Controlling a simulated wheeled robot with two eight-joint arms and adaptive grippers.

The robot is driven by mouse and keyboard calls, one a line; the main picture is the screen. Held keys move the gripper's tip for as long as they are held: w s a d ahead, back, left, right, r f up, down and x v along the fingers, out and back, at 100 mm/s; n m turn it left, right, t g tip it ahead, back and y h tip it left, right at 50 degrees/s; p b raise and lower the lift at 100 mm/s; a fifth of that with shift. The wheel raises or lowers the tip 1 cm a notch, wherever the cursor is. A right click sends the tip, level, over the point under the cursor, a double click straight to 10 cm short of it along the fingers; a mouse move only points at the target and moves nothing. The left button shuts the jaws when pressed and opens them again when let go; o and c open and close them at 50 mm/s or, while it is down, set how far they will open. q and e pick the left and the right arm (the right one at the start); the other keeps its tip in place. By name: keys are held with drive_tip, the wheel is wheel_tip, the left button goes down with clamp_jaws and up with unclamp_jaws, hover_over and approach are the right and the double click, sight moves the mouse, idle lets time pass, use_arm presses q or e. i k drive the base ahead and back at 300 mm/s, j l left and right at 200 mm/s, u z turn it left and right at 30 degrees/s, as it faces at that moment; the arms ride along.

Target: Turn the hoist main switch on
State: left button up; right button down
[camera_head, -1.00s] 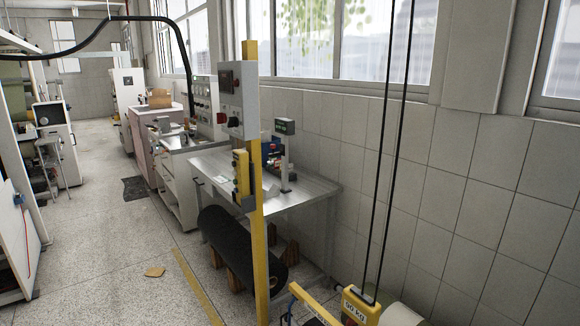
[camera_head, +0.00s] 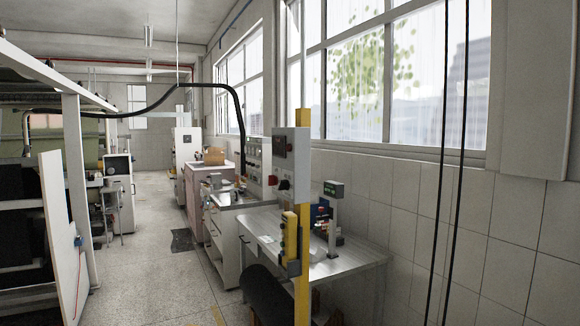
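A grey control box (camera_head: 291,160) is mounted high on a yellow post (camera_head: 302,200) right of the middle. A yellow hand pendant (camera_head: 289,235) hangs lower on the same post, in a grey holder. Which of these is the hoist main switch cannot be read from the labels. Neither of my grippers shows in the head view.
A metal table (camera_head: 350,262) with a scale display (camera_head: 334,190) stands behind the post. Two dark cables (camera_head: 447,160) hang at the right. A rack and white panel (camera_head: 64,235) stand left. The aisle floor (camera_head: 150,265) is open.

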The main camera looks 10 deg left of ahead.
sight(273, 180)
drive_tip(key=i+j+z, duration=0.15)
drive_tip(key=i+j, duration=0.5)
drive_tip(key=i+j+z, duration=0.2)
drive_tip(key=i+j, duration=0.45)
drive_tip(key=j, duration=0.15)
